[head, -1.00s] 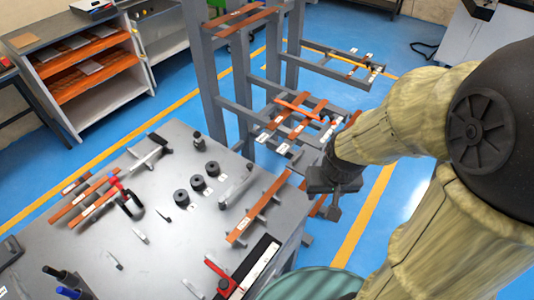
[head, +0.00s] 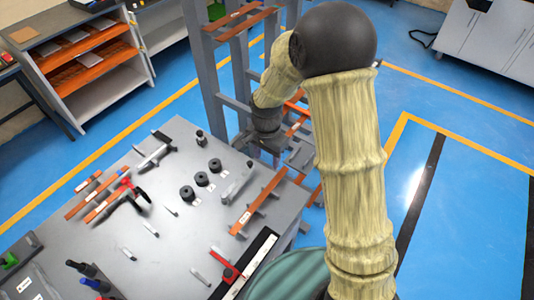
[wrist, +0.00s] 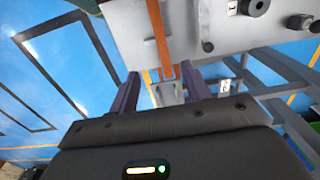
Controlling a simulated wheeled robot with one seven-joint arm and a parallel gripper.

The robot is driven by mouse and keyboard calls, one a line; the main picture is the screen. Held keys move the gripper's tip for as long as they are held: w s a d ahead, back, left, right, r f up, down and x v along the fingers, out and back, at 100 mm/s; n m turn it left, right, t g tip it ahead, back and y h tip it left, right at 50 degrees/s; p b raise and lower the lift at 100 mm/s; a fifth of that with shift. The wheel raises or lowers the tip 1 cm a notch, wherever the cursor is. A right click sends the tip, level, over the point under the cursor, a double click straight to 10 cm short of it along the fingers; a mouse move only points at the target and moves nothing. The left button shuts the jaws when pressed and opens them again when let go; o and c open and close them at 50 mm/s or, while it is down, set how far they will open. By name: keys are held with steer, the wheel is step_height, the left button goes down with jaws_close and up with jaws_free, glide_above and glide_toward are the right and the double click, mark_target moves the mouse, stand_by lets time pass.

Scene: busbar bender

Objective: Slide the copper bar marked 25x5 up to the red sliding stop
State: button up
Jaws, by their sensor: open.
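A copper bar (head: 258,203) with a white label lies on small supports near the right side of the grey bench; its lettering is too small to read. The red sliding stop (head: 224,265) sits on a black-and-white rail at the bench's front right, apart from that bar. My gripper (head: 275,148) is at the bench's far right edge, partly hidden by my arm in the head view. In the wrist view my gripper (wrist: 164,90) is open, with a copper bar (wrist: 159,40) extending away ahead of the gap between its fingers. Nothing is visibly held.
Other copper bars (head: 84,204) lie at the bench's left, beside a red-handled clamp (head: 128,186). Several black round dies (head: 201,179) stand mid-bench. A grey rack (head: 198,60) stands behind the bench. The blue floor (head: 450,180) at right is open.

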mark_target(255, 205)
steer(key=shift+f, duration=0.1)
step_height(255, 205, down, 17)
steer(key=p, duration=0.4)
steer(key=shift+f, duration=0.1)
stand_by(0.4)
jaws_close()
steer(key=shift+s+a, duration=0.95)
steer(key=shift+s, duration=0.25)
steer(key=shift+s+a, duration=0.95)
steer(key=shift+s, duration=0.25)
stand_by(0.3)
steer(key=shift+s+a, duration=0.15)
steer(key=shift+s, duration=0.05)
